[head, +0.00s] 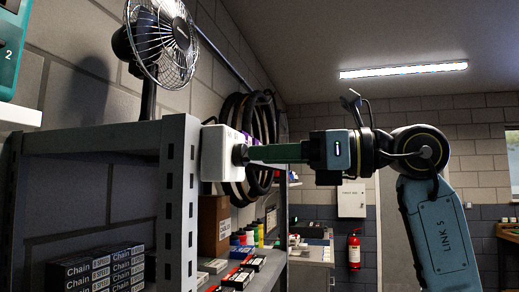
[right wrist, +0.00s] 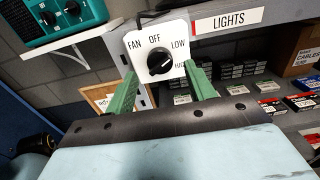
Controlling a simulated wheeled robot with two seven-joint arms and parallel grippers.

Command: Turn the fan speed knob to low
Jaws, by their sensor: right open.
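The fan speed knob (right wrist: 160,63) is a round black knob on a white switch box (right wrist: 142,46) marked FAN, OFF, LOW and a partly hidden HIGH. I cannot tell for sure which mark it points at. In the head view the knob (head: 240,154) sticks out from the white box (head: 214,152) at the shelf's end post. My right gripper (head: 250,153) points at it from the right. In the right wrist view its green fingers (right wrist: 163,78) are open, one on each side below the knob; contact is not clear. My left gripper is not in view.
A black desk fan (head: 165,42) stands on the grey shelf unit (head: 180,215) above the box. Tyres (head: 262,125) hang behind it. A LIGHTS label (right wrist: 228,18) is on the shelf edge, with small boxes (right wrist: 240,72) below. A teal device (right wrist: 65,15) is at the upper left.

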